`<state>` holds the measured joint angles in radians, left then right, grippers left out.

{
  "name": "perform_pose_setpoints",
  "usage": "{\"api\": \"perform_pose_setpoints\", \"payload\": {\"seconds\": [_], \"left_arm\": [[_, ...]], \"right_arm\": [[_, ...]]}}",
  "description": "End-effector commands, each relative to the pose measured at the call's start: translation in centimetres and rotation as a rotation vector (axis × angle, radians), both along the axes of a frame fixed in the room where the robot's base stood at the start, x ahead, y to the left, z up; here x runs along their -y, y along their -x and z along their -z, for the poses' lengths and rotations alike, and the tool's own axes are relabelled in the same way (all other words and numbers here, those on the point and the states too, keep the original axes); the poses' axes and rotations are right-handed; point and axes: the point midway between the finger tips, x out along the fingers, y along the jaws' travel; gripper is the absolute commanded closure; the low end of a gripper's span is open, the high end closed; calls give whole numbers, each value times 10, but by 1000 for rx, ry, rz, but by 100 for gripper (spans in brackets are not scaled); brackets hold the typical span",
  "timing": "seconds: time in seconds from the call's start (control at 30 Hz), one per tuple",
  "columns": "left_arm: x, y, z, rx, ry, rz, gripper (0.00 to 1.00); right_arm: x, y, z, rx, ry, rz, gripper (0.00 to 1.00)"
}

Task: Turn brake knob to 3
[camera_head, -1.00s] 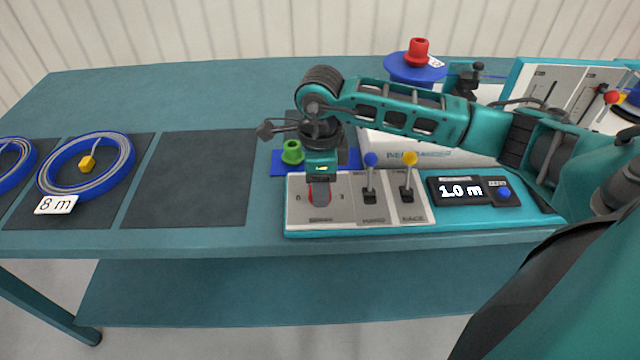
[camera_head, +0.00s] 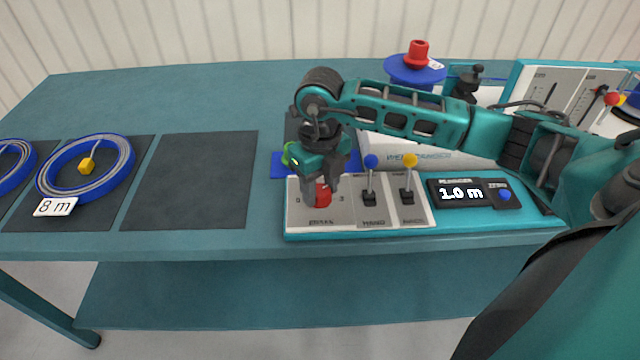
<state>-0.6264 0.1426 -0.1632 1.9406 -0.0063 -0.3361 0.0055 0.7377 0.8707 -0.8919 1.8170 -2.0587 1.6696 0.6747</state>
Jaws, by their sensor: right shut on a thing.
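The red brake knob (camera_head: 323,196) sits on the light grey left part of the control panel (camera_head: 345,217), above the label "BRAKE". My right gripper (camera_head: 321,190) points down over the knob and is shut on it, with the wrist turned at an angle. A finger stands at each side of the knob. A mark "3" shows right of the knob, and a mark at its left is small. The knob's pointer is hidden, so its setting cannot be read. My left gripper is not in view.
Beside the knob stand a blue-tipped lever (camera_head: 371,163) and a yellow-tipped lever (camera_head: 409,162). A display (camera_head: 461,193) reads "1.0 m". A green piece (camera_head: 290,153) is partly hidden behind my gripper. A dark mat (camera_head: 190,180) lies empty; a blue cable reel (camera_head: 127,160) lies further left.

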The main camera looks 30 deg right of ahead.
Motion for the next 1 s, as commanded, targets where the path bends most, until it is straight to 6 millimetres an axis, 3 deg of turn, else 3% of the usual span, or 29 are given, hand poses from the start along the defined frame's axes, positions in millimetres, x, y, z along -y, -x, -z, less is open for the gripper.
{"api": "perform_pose_setpoints", "payload": {"seconds": [0.5, 1.0], "left_arm": [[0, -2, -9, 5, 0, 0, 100], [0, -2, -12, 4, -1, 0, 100]], "right_arm": [[0, 0, -1, 1, 0, 446, 88], [1, -1, -1, 2, 0, 627, 88]]}}
